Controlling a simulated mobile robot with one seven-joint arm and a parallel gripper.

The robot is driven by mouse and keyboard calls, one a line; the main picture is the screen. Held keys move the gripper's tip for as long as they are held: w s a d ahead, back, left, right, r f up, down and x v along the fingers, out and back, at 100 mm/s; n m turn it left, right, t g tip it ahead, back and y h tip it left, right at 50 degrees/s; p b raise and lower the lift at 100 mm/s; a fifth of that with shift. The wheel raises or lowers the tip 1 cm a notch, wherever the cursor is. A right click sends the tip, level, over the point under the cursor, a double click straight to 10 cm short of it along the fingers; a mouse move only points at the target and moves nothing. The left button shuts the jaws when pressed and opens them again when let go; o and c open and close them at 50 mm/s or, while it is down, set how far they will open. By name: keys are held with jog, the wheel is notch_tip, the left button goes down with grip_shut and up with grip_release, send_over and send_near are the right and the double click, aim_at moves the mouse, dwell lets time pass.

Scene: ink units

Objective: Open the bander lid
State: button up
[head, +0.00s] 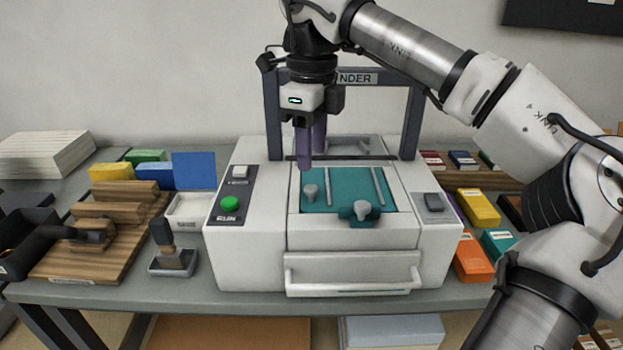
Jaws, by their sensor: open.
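The bander (258,262) is a white machine in the middle of the table, with a grey frame (412,115) over it. The frame's sign shows the letters NDER; my arm hides the rest. A teal bed (345,190) with grey knobs and rods shows in its top. A white bar handle (352,287) is on the front panel. A pale panel (355,147) lies behind the bed; I cannot tell which part is the lid. My gripper (312,160) has purple fingers pointing down over the bed's back left. It is open and seems empty; contact cannot be told.
A green RUN button (230,203) and a white switch (240,171) are on the bander's left side. A stamp (170,255) and a wooden rack (95,240) stand left. Coloured blocks (478,208) lie right, near my arm.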

aim_at(311, 188)
notch_tip(311, 188, down, 6)
jog(key=shift+f, duration=0.25)
grip_shut()
dwell(0.3)
